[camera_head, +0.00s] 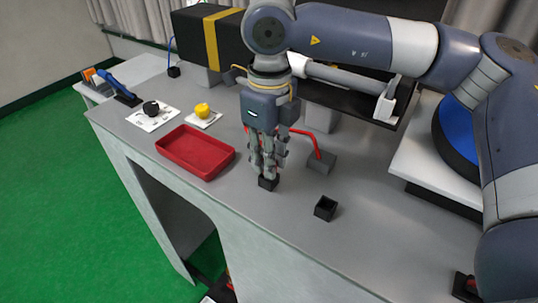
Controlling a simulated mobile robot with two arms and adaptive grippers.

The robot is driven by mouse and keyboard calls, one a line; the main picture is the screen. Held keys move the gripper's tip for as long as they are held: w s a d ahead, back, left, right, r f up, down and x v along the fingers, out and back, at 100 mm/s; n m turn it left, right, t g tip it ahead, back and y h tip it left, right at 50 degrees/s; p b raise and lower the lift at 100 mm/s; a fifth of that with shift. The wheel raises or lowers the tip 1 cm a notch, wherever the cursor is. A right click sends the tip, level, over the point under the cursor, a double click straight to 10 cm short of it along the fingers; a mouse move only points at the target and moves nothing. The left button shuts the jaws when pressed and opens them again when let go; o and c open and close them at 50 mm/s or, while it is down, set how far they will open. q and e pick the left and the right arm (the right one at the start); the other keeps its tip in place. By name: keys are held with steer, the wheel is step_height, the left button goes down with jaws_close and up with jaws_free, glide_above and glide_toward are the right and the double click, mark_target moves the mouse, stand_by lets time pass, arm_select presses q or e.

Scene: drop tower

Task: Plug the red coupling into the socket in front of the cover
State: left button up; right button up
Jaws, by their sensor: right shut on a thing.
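My right gripper (268,172) points straight down above the grey bench, its fingers shut. It holds the red coupling, whose body is hidden among the fingers. A red hose (307,135) runs from behind the gripper to a grey block (322,163) on the bench. A small dark square block (268,183), seemingly a socket, is directly under the fingertips; whether the coupling is in it cannot be seen. A second dark, open-topped square socket (325,208) stands to the right, nearer the front. The black cover (195,38) with a yellow band is behind. My left gripper is not in view.
A red tray (195,152) lies left of the gripper. Beyond it are a yellow knob (202,110) and a black knob (151,108) on white plates. A blue cable (171,50) ends at a small black block. The bench at front right is mostly clear.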

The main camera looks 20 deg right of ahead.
steer(key=shift+f+b, duration=0.2)
steer(key=shift+b, duration=0.15)
steer(key=o, duration=0.9)
steer(key=shift+r, duration=0.1)
step_height(320, 180, up, 12)
steer(key=shift+f, duration=0.1)
stand_by(0.4)
